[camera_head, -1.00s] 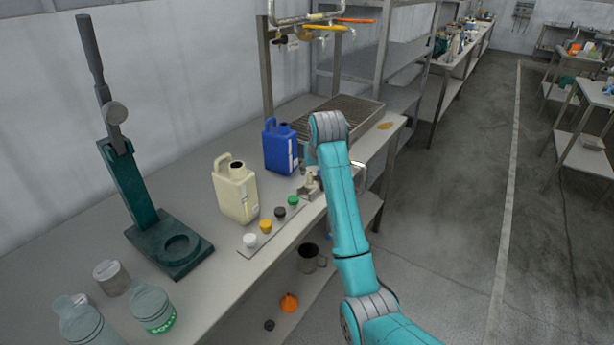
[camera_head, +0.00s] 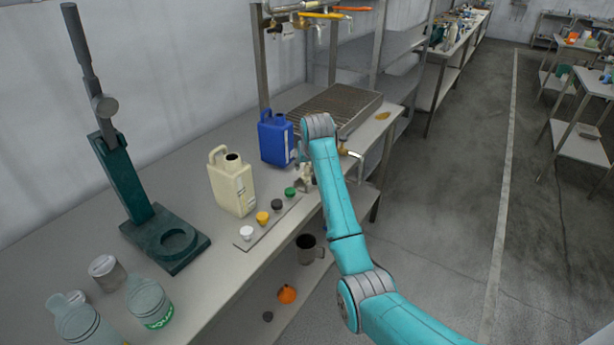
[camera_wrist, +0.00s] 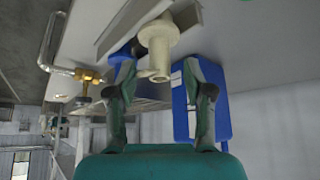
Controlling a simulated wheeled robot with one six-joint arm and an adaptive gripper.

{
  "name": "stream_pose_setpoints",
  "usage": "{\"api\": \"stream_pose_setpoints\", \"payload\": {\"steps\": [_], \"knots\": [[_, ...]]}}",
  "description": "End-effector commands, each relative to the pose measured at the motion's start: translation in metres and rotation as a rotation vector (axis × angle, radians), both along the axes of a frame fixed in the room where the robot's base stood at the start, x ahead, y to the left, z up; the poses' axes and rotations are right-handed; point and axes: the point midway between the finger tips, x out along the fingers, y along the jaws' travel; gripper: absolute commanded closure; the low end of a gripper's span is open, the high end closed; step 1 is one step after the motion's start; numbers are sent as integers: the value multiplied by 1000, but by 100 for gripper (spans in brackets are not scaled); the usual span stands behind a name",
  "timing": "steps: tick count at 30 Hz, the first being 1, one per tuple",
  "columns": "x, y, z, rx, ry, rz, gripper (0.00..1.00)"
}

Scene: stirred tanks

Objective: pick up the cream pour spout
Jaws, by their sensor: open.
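The cream pour spout (camera_wrist: 160,48) shows in the wrist view, its wide end near a grey metal holder and its narrow tube towards me. In the head view, the spout (camera_head: 307,172) is a small pale shape at the bench's front edge, partly hidden by my arm. My gripper (camera_wrist: 160,72) is open in the wrist view, one finger on each side of the spout's narrow end, with gaps showing. I cannot tell how deep the spout lies between the fingers. In the head view the fingers are hidden by my arm.
A blue jug (camera_head: 275,139) stands close by the spout, and a cream jug (camera_head: 232,184) is further left. A strip with several coloured caps (camera_head: 263,217) lies along the front edge. A grated tray (camera_head: 334,107) and a brass tap (camera_head: 346,150) are beyond my arm.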

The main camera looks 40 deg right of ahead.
Motion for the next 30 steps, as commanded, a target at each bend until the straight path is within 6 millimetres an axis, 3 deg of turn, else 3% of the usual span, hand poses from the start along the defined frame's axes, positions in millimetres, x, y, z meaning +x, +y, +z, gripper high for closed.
{"api": "stream_pose_setpoints", "payload": {"steps": [11, 17, 26, 30], "knots": [[5, -3, -9, 0, -1, 0, 48], [5, -3, -9, 0, -1, 0, 97], [5, -3, -9, 0, -1, 0, 97], [6, -3, 1, -2, -4, 0, 97]]}}
